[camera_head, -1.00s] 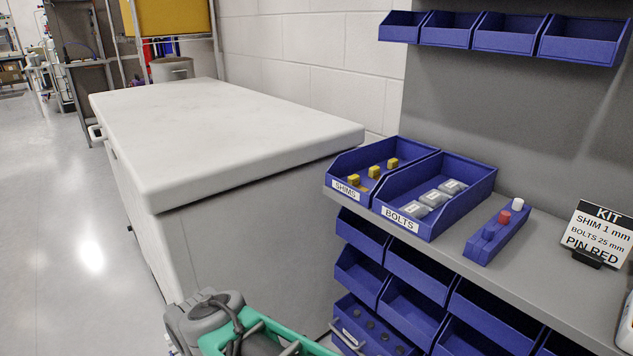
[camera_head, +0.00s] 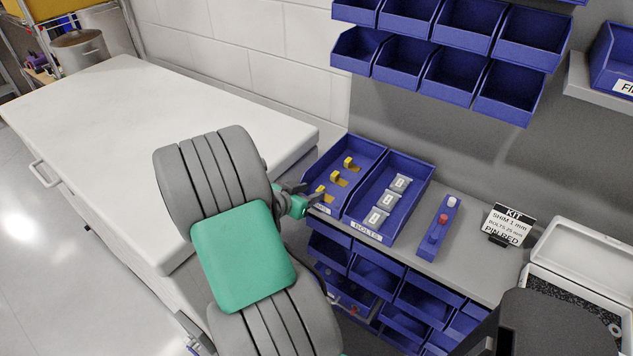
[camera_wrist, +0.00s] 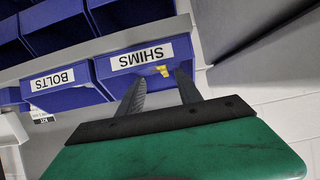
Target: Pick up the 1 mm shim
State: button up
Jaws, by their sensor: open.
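The blue SHIMS bin (camera_head: 366,157) stands on the grey shelf and holds three yellow shims: a back one (camera_head: 349,163), a middle one (camera_head: 339,179) and a front one (camera_head: 324,194). No thickness marking is readable, so I cannot tell which is 1 mm. My gripper (camera_head: 310,192) is open and empty at the bin's front left, close to the front shim. In the wrist view, the two fingers of my gripper (camera_wrist: 160,82) point at the labelled bin front (camera_wrist: 118,70), and a bit of yellow shim (camera_wrist: 162,71) shows between them. Contact cannot be told.
The BOLTS bin (camera_head: 416,177) with bagged bolts stands beside it. A blue pin holder (camera_head: 434,238), a KIT card (camera_head: 509,224) reading SHIM 1 mm and an open white box (camera_head: 574,277) are further right. A white worktop (camera_head: 150,120) lies left, clear. Blue bins hang above and below.

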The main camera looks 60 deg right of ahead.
aim_at(320, 189)
jog(key=p+x, duration=0.1)
jog(key=x, duration=0.4)
jog(key=shift+w+d+f, duration=0.1)
jog(key=shift+d+f, duration=0.05)
jog(key=shift+f, duration=0.15)
jog(key=shift+c, duration=0.3)
grip_shut()
